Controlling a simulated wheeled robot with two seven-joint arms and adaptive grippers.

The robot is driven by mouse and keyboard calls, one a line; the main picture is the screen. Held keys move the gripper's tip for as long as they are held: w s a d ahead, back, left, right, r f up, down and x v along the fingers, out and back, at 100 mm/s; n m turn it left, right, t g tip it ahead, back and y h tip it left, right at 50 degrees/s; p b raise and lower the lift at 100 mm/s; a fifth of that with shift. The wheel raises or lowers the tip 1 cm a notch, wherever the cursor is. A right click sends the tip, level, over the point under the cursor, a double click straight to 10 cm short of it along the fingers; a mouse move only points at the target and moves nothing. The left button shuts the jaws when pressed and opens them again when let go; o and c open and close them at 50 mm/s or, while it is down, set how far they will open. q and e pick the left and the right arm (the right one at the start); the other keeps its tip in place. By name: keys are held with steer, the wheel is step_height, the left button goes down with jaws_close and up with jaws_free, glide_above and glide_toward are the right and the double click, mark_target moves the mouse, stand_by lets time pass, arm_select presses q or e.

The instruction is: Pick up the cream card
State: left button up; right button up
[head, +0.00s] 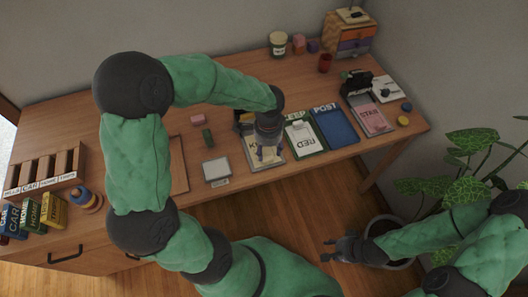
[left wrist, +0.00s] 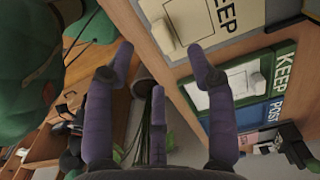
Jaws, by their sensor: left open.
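A cream sheet marked KEEP (left wrist: 205,18) lies at the front of the desk, with a small cream block (left wrist: 166,38) on it. I cannot tell for sure which of these is the cream card. In the head view the pale sheet (head: 275,157) is partly hidden under my left gripper (head: 265,154). This gripper also shows in the left wrist view (left wrist: 161,52), its purple fingers spread and empty, with the sheet beyond the tips. My right gripper (head: 328,250) hangs in front of the desk with its dark fingers apart and empty.
A green KEEP tray (head: 291,117) holding a white sheet (head: 306,138) lies right of my left gripper, then a blue POST tray (head: 340,127). A pink STAR item (head: 373,119) lies further right. A grey-white pad (head: 216,169) lies left. A plant (head: 460,185) stands right.

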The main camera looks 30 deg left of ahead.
mark_target(268, 160)
arm_select(q)
steer(key=shift+f, duration=0.95)
steer(key=shift+d+f+b, duration=0.1)
steer(key=shift+f+b, duration=1.6)
steer(key=shift+f, duration=0.9)
steer(key=shift+c, duration=0.3)
steer(key=c, duration=0.9)
